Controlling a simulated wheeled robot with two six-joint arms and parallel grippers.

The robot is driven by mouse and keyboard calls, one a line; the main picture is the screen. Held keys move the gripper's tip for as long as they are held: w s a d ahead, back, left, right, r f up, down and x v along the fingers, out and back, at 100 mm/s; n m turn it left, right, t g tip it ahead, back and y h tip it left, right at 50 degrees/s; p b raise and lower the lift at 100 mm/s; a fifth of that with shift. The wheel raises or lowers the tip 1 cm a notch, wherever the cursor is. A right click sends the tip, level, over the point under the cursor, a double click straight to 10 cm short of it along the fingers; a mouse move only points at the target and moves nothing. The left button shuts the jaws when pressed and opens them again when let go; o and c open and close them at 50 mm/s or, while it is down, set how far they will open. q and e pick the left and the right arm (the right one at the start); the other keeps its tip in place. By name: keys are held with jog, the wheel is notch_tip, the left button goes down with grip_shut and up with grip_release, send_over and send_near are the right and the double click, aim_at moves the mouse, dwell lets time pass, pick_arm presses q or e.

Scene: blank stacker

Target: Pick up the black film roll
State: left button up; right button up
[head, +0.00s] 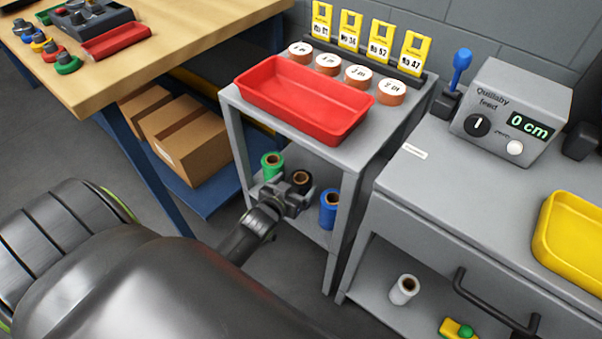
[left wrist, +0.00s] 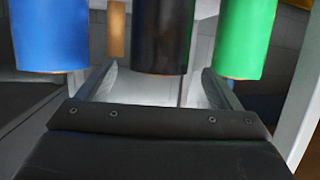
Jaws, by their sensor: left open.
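The black film roll (head: 301,179) stands on the lower shelf of the small grey stand, between a green roll (head: 271,164) and a blue roll (head: 328,209). My left gripper (head: 293,196) is open right at the black roll and partly covers it in the head view. In the left wrist view the black roll (left wrist: 161,36) lies ahead, between the lines of the two spread fingers (left wrist: 159,72). The blue roll (left wrist: 50,35) and green roll (left wrist: 246,38) flank it. I cannot tell whether a finger touches it. My right gripper is not in view.
A red tray (head: 305,97) sits on the stand's top, above the rolls. The stand's front leg (head: 345,225) is close right of the blue roll. A white roll (head: 404,289) stands on a lower shelf to the right. Cardboard boxes (head: 190,140) are at left.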

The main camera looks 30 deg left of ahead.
aim_at(304, 175)
pick_arm(q)
jog(key=b+x, duration=0.1)
jog(key=x, duration=0.3)
jog(key=shift+w+d, duration=0.1)
jog(key=shift+w, duration=0.2)
jog(key=shift+w+f, duration=0.1)
jog(key=shift+w, duration=0.4)
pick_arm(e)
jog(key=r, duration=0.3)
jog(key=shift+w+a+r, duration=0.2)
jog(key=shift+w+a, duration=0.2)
pick_arm(q)
jog(key=c, duration=1.7)
